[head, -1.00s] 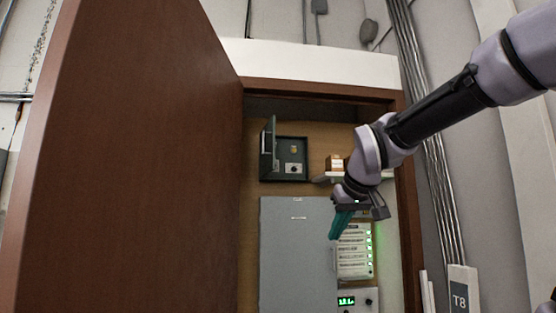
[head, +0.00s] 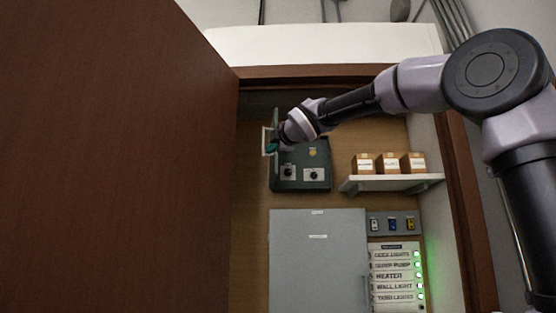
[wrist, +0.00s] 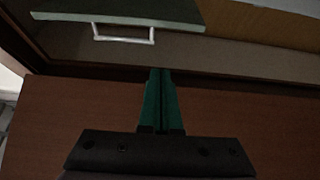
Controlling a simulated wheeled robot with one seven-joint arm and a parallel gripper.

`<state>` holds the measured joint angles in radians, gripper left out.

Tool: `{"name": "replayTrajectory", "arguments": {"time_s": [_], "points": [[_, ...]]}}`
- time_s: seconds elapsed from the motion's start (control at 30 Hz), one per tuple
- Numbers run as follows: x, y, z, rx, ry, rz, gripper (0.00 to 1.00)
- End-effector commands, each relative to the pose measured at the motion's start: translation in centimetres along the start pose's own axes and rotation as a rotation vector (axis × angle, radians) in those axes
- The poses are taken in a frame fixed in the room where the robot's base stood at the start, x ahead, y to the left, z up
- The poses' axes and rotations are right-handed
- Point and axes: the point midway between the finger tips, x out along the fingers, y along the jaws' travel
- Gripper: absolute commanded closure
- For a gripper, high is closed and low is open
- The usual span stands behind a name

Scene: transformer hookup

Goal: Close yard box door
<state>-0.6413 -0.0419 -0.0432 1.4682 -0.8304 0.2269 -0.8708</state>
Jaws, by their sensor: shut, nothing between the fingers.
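The small dark green box (head: 312,160), which I take for the yard box, is fixed to the back wall of a wooden cabinet. Its door (head: 276,121) is hinged at the left and stands open, nearly edge-on. A pale bar handle (head: 266,140) shows at the door's left side. In the wrist view the door panel (wrist: 150,14) and its handle (wrist: 124,38) are at the top. My gripper (head: 271,148) is shut and empty, with teal fingers, near the door and handle. In the wrist view the fingertips (wrist: 160,72) appear apart from the handle.
A large brown cabinet door (head: 110,160) stands open at left. A shelf (head: 392,183) with three small boxes is right of the green box. A closed grey panel (head: 318,265) and a labelled switch panel (head: 395,277) are below.

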Motion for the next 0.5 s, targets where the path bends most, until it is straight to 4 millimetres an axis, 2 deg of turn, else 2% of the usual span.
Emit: {"name": "replayTrajectory", "arguments": {"time_s": [0.43, 0.5], "points": [[9.4, -0.3, 0.3, 0.005, -0.004, -0.003, 1.0], [8.5, 0.0, 1.6, 0.006, -0.008, -0.001, 1.0]]}}
